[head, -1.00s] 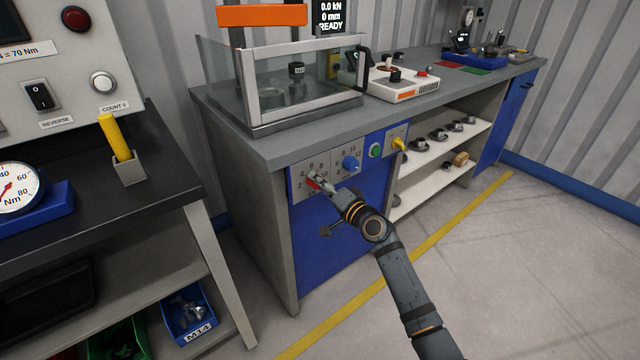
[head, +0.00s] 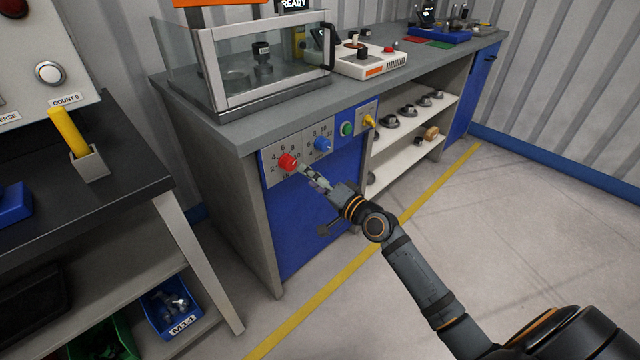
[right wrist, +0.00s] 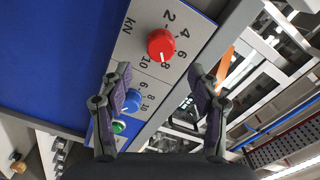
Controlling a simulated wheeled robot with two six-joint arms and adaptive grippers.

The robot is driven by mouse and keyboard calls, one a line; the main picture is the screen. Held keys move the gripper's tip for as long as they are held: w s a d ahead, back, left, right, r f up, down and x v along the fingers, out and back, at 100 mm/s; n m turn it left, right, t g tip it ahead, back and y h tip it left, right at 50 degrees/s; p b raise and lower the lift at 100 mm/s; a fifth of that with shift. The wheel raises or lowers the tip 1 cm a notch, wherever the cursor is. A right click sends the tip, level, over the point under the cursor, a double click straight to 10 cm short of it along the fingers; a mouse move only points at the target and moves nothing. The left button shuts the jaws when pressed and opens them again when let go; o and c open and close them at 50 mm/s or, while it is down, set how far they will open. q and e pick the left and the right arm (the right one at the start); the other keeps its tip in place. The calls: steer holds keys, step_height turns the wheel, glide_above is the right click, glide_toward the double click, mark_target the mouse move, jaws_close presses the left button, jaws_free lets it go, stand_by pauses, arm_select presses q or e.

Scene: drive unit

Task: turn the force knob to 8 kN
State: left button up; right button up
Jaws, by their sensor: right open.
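The red force knob (head: 287,162) is on the grey panel at the front of the drive unit bench. In the right wrist view the red knob (right wrist: 160,44) has a small white mark on its rim that appears to point toward the 8 of the kN scale. My right gripper (head: 308,174) is just in front and to the right of the knob, apart from it. In the right wrist view my right gripper (right wrist: 158,72) has its two fingers spread wide with nothing between them. My left gripper is not in view.
A blue knob (head: 322,144), a green button (head: 347,129) and a yellow switch (head: 369,121) sit right of the red knob. The glass-guarded press (head: 262,75) stands on the bench above. A black table (head: 120,180) is at left. The floor in front is clear.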

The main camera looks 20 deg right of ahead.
steer(key=v, duration=0.4)
steer(key=shift+s, duration=0.15)
